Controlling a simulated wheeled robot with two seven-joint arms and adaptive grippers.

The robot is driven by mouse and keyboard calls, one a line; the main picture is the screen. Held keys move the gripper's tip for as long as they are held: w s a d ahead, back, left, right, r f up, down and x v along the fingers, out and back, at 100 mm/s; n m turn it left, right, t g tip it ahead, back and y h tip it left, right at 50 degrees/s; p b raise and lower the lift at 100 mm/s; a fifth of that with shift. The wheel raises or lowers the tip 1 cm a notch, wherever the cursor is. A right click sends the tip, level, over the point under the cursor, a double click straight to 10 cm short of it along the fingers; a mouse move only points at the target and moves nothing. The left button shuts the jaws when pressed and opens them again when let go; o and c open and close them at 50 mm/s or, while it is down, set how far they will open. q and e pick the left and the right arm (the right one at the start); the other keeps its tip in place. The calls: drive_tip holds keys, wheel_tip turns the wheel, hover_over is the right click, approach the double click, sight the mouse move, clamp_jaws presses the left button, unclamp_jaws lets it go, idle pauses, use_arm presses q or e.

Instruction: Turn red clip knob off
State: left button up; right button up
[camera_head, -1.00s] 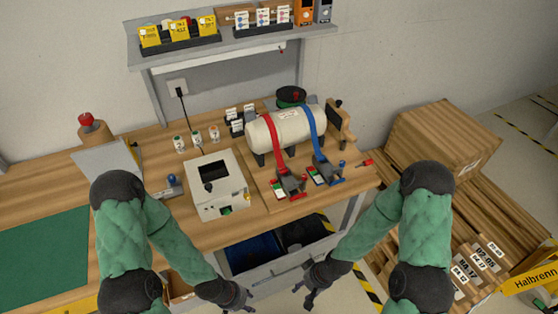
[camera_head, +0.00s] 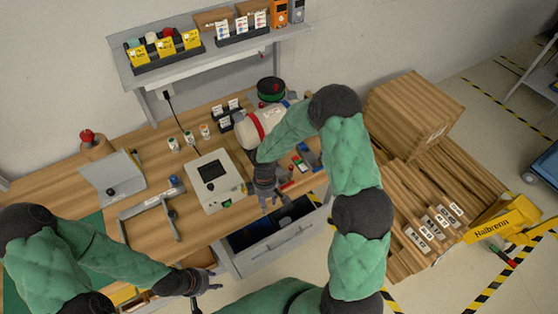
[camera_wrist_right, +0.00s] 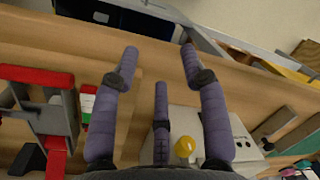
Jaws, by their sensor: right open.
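The red clip (camera_wrist_right: 62,112), a grey and red clamp, is at the left of the right wrist view. In the head view, only part of the red clip (camera_head: 286,181) shows beside my right gripper and forearm. Its red strap (camera_head: 257,127) runs over the white tank (camera_head: 245,137). I cannot make out the knob clearly or its turn position. My right gripper (camera_head: 268,203) is open and empty above the table's front edge; its spread fingers (camera_wrist_right: 160,60) are beside the clip, apart from it. My left gripper (camera_head: 205,283) hangs low at the front, away from the clip.
A white box (camera_head: 215,180) with a dark screen stands left of my right gripper. The blue clip (camera_head: 311,157) is to the right, partly behind my arm. An open drawer (camera_head: 270,250) juts out below the table edge. Wooden pallets (camera_head: 430,190) stand at right.

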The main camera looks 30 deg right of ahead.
sight(290, 167)
drive_tip(key=w+d+r+n+h, duration=0.1)
drive_tip(key=w+d+r, duration=0.1)
drive_tip(key=w+d+r+n+h, duration=0.1)
drive_tip(key=w+d+r, duration=0.1)
drive_tip(key=r, duration=0.1)
drive_tip(key=shift+w+d+n, duration=0.1)
drive_tip(key=shift+w+n, duration=0.2)
drive_tip(key=shift+w, duration=0.1)
drive_tip(key=w+d+r+n+h, duration=0.25)
drive_tip(key=w+d+r, duration=0.25)
drive_tip(key=r, duration=0.4)
drive_tip(key=shift+t+h, duration=0.4)
drive_tip(key=shift+h, duration=0.05)
drive_tip(key=x, duration=1.1)
drive_tip(key=shift+s, duration=0.2)
clamp_jaws()
